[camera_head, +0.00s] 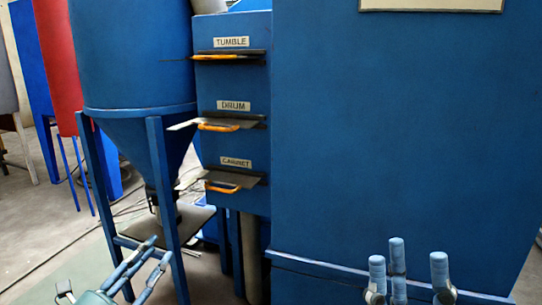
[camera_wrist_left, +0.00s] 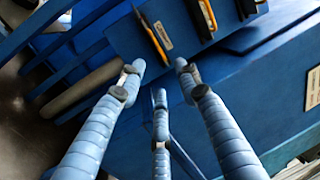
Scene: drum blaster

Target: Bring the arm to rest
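My left gripper (camera_head: 142,262) is low at the left in the head view, in front of the hopper stand. In the left wrist view its three ribbed blue fingers (camera_wrist_left: 157,78) are spread with nothing between them. My right gripper (camera_head: 408,260) is at the lower right, its fingers pointing up and apart, in front of the big blue cabinet (camera_head: 400,140). I see nothing held in it. Three orange-handled slides stand on the blue panel: TUMBLE (camera_head: 228,57), DRUM (camera_head: 218,127) and CABINET (camera_head: 223,188). Both grippers look apart from the slides.
A blue hopper (camera_head: 135,60) stands on blue legs (camera_head: 165,200) left of the panel. A red body (camera_head: 58,65) stands further left. Cables lie on the floor (camera_head: 40,235). In the left wrist view, orange handles (camera_wrist_left: 155,38) show beyond the fingers.

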